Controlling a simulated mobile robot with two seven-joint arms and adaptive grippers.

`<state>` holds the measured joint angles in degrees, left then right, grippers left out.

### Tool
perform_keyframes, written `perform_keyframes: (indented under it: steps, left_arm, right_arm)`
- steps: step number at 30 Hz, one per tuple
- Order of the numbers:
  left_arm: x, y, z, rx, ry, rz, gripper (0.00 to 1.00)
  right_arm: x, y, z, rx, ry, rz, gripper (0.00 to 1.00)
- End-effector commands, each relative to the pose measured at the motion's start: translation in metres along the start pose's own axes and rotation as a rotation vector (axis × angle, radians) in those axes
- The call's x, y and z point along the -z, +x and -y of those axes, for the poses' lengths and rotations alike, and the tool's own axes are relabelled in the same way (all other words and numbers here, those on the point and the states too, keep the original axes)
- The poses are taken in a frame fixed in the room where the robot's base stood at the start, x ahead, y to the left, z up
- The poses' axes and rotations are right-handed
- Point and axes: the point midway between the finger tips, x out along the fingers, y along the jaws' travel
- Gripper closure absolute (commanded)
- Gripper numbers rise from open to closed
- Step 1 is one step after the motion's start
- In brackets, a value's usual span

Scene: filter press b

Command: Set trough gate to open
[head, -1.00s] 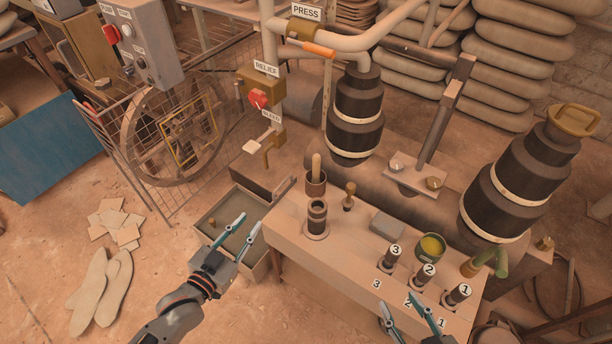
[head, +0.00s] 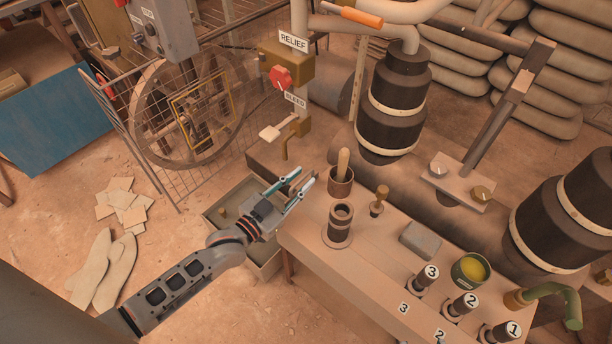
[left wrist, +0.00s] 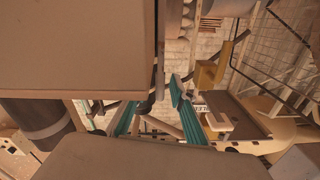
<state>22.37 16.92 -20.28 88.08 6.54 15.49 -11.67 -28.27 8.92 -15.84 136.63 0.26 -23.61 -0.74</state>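The trough is a grey open box (head: 268,268) on the floor at the left end of the bench, partly hidden by my left arm. A small brown peg (head: 222,211) stands up inside it. I cannot make out which part is its gate; the trough's back edge is behind my left gripper. My left gripper (head: 306,181) is open and empty, above the trough's right side and just left of the cup with the wooden pestle. My right gripper is out of view.
The bench (head: 300,235) holds a cup with a pestle (head: 341,183), a dark cylinder (head: 340,222) and numbered posts. The RELIEF valve (head: 281,78) and a pale-handled lever (head: 277,131) stand behind the gripper. A mesh guard (head: 150,165) stands at left.

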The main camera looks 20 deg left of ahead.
Motion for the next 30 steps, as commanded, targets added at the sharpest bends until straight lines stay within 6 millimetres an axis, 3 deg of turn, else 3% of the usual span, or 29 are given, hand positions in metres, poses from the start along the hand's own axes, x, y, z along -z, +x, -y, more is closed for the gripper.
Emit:
perform_keyframes:
  steps: [6,14,15,18,23,29,30]
  left_arm:
    - [-0.002,0.016,-0.001,-0.001,0.0,0.003,0.77]
    - [0.0,0.019,0.0,-0.001,0.0,0.001,0.77]
    - [0.0,0.019,0.0,-0.001,0.0,0.001,0.79]
    - [0.0,0.018,0.0,-0.001,0.0,0.001,1.0]
    - [0.0,0.018,0.0,0.0,0.0,0.001,1.0]
    - [0.024,0.022,0.005,0.002,0.005,-0.012,1.0]
    - [0.033,0.023,0.008,0.003,0.006,-0.016,1.0]
  right_arm:
    - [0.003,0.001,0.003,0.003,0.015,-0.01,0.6]
    - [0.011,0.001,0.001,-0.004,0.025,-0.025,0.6]
    - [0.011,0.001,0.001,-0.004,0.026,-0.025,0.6]
    - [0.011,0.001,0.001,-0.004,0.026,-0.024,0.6]
    - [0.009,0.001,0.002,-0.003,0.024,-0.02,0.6]
    - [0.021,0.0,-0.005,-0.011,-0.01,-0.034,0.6]
    - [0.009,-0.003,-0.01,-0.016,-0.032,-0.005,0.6]
